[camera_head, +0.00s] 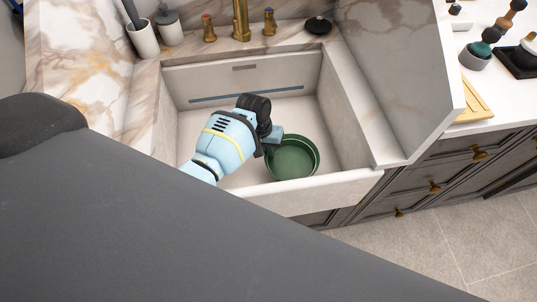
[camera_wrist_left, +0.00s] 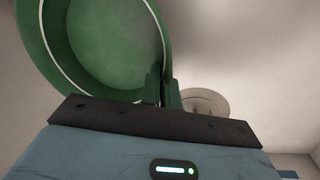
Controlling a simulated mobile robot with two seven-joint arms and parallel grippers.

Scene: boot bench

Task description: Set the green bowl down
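The green bowl (camera_head: 293,160) is inside the white sink (camera_head: 330,100), near its front wall, with its opening facing up. My left gripper (camera_head: 270,150) reaches down into the sink at the bowl's left rim. In the left wrist view, the two fingers (camera_wrist_left: 161,88) are close together with the wall of the green bowl (camera_wrist_left: 105,45) between them. I cannot tell whether the bowl's base touches the sink floor. My right gripper is in neither view.
A round drain (camera_wrist_left: 205,102) shows beside the fingers. Brass taps (camera_head: 241,20) stand behind the sink. A black round-knobbed item (camera_head: 318,25) sits on the back ledge. A tall marble panel (camera_head: 400,60) rises at the right. The sink's left floor looks clear.

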